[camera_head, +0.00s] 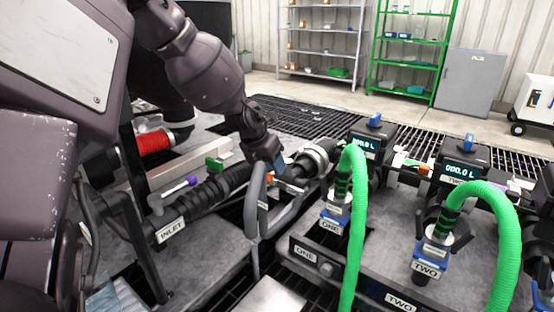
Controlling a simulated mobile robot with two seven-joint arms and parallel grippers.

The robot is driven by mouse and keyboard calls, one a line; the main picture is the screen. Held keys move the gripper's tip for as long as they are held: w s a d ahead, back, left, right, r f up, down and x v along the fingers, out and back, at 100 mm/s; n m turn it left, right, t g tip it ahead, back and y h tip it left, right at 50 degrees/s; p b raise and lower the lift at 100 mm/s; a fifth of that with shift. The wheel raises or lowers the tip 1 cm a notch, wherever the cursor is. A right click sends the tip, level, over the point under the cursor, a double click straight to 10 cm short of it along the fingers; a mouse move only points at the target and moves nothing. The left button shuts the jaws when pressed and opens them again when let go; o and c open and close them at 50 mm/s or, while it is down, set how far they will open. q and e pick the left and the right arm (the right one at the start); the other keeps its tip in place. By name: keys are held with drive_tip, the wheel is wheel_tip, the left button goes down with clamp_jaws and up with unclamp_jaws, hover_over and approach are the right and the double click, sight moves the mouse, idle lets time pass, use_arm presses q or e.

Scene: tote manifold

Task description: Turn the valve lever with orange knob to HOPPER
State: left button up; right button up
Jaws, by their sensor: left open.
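My left gripper (276,166) reaches down from the upper left to the pipework in the middle of the picture. It is open, with its fingers at the orange knob (271,177). Only a small part of the orange knob shows, just below the fingers. The gripper hides most of the valve lever, so I cannot tell which way the lever points or whether the fingers touch it. I cannot make out a HOPPER label. My right gripper is not in view.
A black ribbed hose marked INLET (171,231) runs up to the valve from the left. A lever with a purple knob (192,181) stands beside it. Green hoses (357,210) arch over blue couplings on the right. Grey looped tubing (256,215) stands just in front of the gripper.

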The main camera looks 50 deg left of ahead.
use_arm(q)
drive_tip(key=shift+w+f, duration=0.2)
drive_tip(key=shift+f, duration=0.25)
drive_tip(key=shift+r, duration=0.1)
clamp_jaws()
